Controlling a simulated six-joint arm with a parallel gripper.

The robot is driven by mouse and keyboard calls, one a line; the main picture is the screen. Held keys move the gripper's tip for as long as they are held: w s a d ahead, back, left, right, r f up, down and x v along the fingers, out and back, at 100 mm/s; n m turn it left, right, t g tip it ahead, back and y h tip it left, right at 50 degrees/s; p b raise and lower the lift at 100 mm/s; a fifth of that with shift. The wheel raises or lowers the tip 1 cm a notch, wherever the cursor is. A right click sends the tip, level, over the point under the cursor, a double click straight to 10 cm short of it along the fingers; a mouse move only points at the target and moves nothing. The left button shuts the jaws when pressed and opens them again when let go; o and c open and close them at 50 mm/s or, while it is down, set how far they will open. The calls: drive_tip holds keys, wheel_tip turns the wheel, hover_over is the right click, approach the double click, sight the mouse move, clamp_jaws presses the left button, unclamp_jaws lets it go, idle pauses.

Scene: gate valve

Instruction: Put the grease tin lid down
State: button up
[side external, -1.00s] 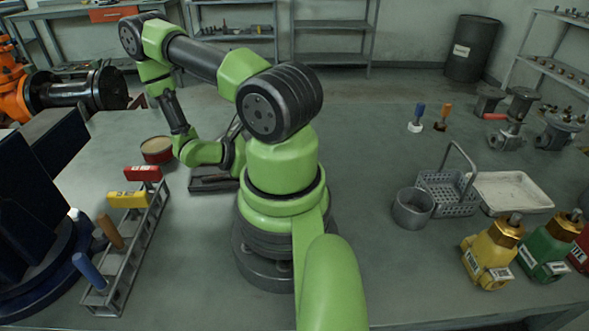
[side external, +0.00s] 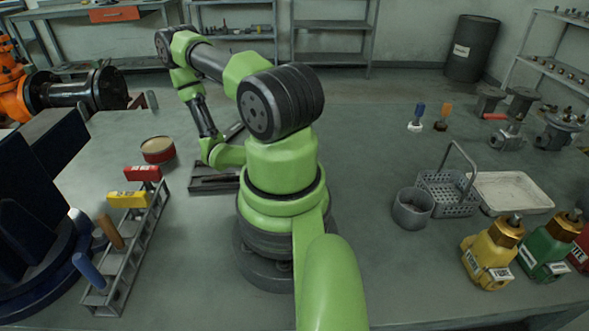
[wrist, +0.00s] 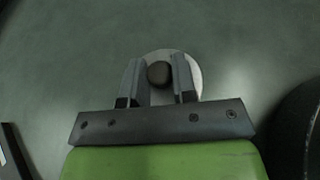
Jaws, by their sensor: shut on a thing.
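In the wrist view the grease tin lid (wrist: 193,72) is a pale round disc with a dark knob (wrist: 159,73) on top. My gripper (wrist: 159,76) is shut on this knob, one finger on each side. The lid shows against bare grey-green bench; I cannot tell whether it touches the surface. In the side external view my arm hides the gripper and the lid. A round reddish tin (side external: 157,150) with a tan top stands on the bench, left of my arm.
A dark shallow tray (side external: 213,180) lies beside my arm. A grey rack (side external: 130,250) with red and yellow blocks stands at the left.

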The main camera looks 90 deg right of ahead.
clamp_jaws()
wheel_tip(320, 180, up, 10)
drive_tip(key=shift+r, duration=0.1)
